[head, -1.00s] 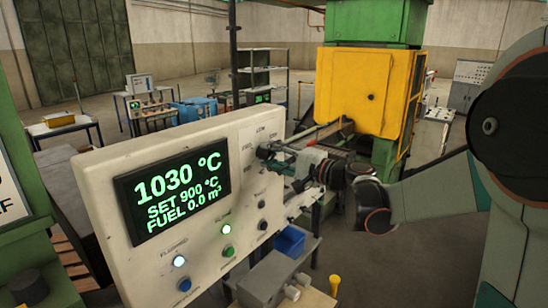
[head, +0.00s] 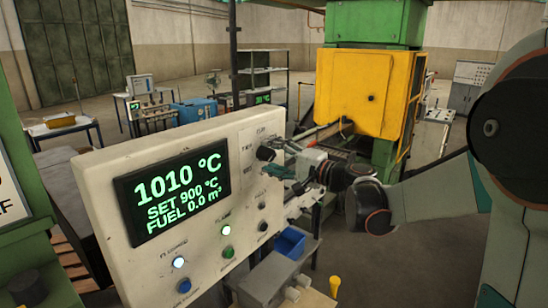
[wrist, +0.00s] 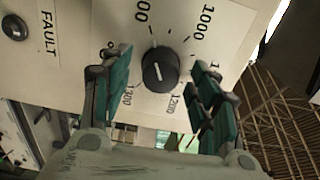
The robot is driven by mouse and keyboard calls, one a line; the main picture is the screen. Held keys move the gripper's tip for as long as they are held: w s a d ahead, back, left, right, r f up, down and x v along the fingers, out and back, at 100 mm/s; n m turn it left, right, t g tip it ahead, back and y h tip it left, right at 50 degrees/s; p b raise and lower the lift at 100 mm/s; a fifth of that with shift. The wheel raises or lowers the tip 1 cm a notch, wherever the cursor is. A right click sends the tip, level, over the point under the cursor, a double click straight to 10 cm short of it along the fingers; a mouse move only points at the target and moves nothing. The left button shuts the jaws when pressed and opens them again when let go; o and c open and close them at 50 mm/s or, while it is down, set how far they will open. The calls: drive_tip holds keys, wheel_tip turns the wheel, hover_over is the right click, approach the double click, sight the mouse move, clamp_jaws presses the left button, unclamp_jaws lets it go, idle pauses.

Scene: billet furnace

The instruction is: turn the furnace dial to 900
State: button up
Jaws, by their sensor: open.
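The dial is a round black knob (head: 265,152) on the cream furnace panel (head: 105,170). In the wrist view the dial (wrist: 160,71) has a white pointer line aimed up and slightly left, towards a partly cropped mark ending in "00". Marks 1000, 1200 and 1300 show around it. The panel's screen (head: 172,192) reads 1010 °C, SET 900 °C, FUEL 0.0 m³. My gripper (wrist: 161,75) is open, its green-padded fingers to either side of the dial in that view, with visible gaps. In the head view my gripper (head: 290,178) is just below and right of the dial.
Several lamps and buttons, including a green button (head: 228,252) and a blue button (head: 184,286), sit low on the panel. A blue bin (head: 290,241) stands below my gripper. A yellow furnace housing (head: 355,92) stands behind my arm.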

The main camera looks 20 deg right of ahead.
drive_tip(key=v, duration=1.2)
